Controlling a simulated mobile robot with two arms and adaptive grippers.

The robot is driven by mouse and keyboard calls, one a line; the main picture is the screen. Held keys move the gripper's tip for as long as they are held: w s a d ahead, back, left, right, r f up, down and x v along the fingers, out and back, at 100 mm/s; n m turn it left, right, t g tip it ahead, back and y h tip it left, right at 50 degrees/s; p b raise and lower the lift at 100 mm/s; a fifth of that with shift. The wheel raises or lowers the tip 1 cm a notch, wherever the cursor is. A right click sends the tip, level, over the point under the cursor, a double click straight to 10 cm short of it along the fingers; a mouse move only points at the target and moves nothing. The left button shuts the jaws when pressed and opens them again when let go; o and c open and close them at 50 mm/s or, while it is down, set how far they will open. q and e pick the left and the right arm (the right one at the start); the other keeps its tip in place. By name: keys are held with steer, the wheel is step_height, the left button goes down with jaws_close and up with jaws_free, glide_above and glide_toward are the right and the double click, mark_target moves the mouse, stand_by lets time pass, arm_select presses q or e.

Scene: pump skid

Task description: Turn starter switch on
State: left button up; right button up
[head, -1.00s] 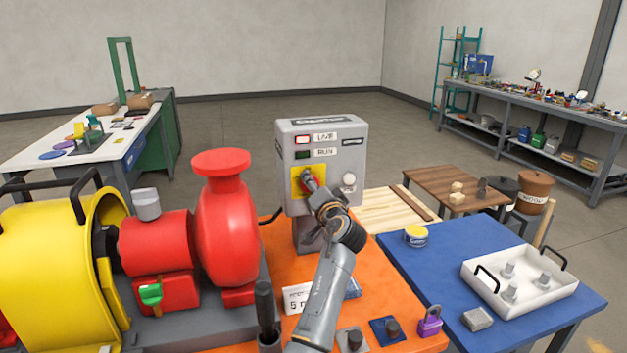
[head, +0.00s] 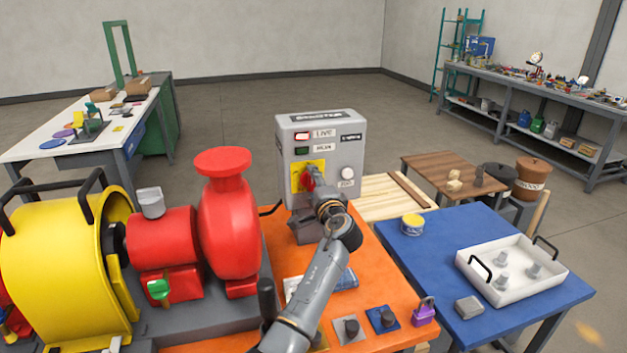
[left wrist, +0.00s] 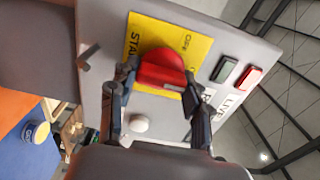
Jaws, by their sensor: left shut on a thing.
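The grey starter box (head: 324,127) stands on the orange bench top. Its yellow plate (head: 296,168) carries the red starter switch (head: 307,177), which is partly covered by my gripper in the head view. My left gripper (head: 314,184) is at the front of the box, shut on the switch. In the left wrist view, the fingers of the left gripper (left wrist: 158,88) lie on either side of the red switch knob (left wrist: 161,68). The LIVE lamp (head: 301,136) looks lit, and the green RUN lamp (head: 301,151) looks dark. My right gripper is not in view.
A white button (head: 347,173) sits right of the switch. The red pump (head: 228,225) and yellow guard (head: 65,265) stand at the left. A purple padlock (head: 424,312) is at the orange bench's front right. The blue table (head: 420,265) holds a white tray (head: 470,258).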

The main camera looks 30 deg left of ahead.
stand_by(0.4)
arm_select(q)
steer(key=o, duration=1.2)
steer(key=shift+c, duration=0.2)
steer(key=shift+s+d, duration=0.25)
steer(key=shift+d, duration=0.1)
steer(key=v, duration=1.1)
steer(key=shift+s, duration=0.1)
